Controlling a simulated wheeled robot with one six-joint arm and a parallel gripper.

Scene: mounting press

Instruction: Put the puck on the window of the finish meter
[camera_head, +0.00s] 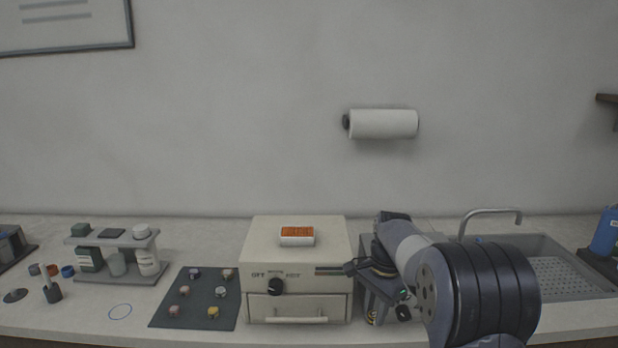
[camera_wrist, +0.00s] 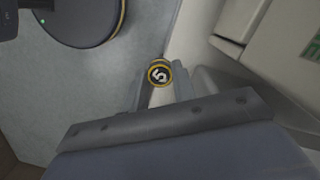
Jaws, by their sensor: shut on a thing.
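The puck (camera_wrist: 159,74) is a small round piece with a yellow rim and a pale mark like a 5 on its dark face. My gripper (camera_wrist: 163,84) is shut on it, a finger on either side, in the wrist view.
A beige box (camera_head: 258,273) with a knob and drawer stands left of my arm, an orange-faced block (camera_head: 297,236) on top. A dark mat (camera_head: 208,308) holds several small pucks. A rack (camera_head: 113,241) of bottles is left; a sink (camera_head: 530,245) is right.

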